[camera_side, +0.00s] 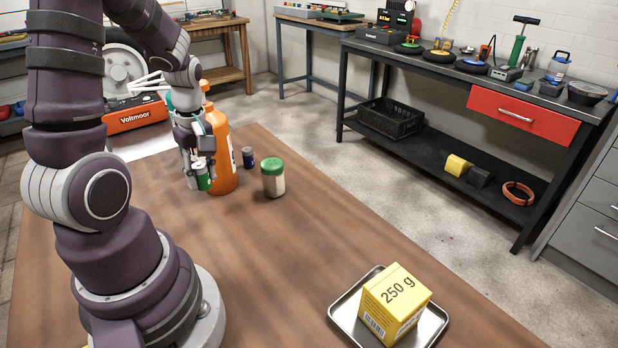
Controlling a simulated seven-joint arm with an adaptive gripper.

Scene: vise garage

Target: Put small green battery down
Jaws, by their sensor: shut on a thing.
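The small green battery (204,180) is upright between the fingers of my gripper (200,172), at the far left part of the wooden table (300,225). My gripper is shut on it and points down. The battery's lower end is close to the table top; I cannot tell whether it touches. An orange bottle (222,150) stands right beside and behind my gripper, partly hidden by it.
A small dark blue battery (248,157) and a jar with a green lid (273,178) stand right of the bottle. A metal tray (344,314) holding a yellow 250 g box (393,302) sits at the front right. The table's middle is clear.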

